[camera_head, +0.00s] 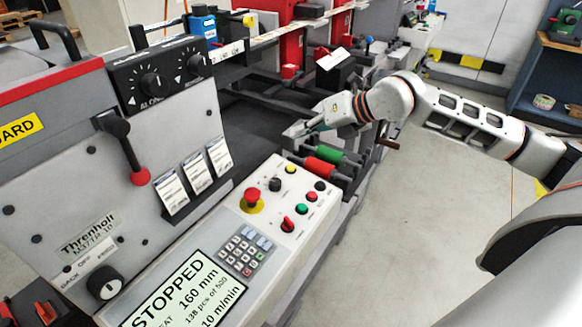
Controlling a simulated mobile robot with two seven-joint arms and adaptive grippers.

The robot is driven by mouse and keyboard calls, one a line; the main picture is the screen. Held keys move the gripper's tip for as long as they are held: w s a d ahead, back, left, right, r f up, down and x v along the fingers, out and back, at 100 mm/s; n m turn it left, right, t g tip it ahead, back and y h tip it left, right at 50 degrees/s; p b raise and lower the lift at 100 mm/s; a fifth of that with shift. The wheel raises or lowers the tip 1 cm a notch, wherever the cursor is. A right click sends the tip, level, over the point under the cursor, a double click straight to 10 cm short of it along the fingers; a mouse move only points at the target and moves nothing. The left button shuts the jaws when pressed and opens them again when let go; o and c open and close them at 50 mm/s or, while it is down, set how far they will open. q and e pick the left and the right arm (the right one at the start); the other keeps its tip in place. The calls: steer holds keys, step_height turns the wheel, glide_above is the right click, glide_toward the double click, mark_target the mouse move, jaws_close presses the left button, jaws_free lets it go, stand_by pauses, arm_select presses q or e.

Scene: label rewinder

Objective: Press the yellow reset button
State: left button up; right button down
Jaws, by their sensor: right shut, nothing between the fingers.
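The yellow button (290,169) sits at the far end of the light grey control panel (317,225), and nothing covers it. My right gripper (292,132) comes in from the right and is shut and empty. In the picture it is above the yellow button, over the dark machine area beyond the panel's far end, apart from the button. My left gripper is not in view.
A red emergency stop (252,194) with a yellow collar, a black knob (275,184), a green button (302,209) and a red switch (288,224) share the panel. Red (319,167) and green (329,149) rollers lie just beyond it. Floor at right is clear.

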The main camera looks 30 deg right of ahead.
steer(key=shift+f, duration=0.15)
steer(key=b, duration=0.4)
glide_above(291, 169)
steer(key=d, duration=0.1)
steer(key=f, duration=0.7)
steer(key=shift+s+d+f, duration=0.15)
steer(key=shift+s, duration=0.15)
steer(key=shift+w+f, duration=0.1)
steer(key=shift+f, duration=0.45)
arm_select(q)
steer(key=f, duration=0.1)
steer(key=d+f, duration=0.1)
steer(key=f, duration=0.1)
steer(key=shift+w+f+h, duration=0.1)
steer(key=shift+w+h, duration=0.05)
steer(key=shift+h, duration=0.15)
arm_select(e)
steer(key=shift+f, duration=0.1)
arm_select(q)
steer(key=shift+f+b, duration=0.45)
steer(key=shift+b, duration=0.05)
arm_select(e)
steer(key=shift+f, duration=0.35)
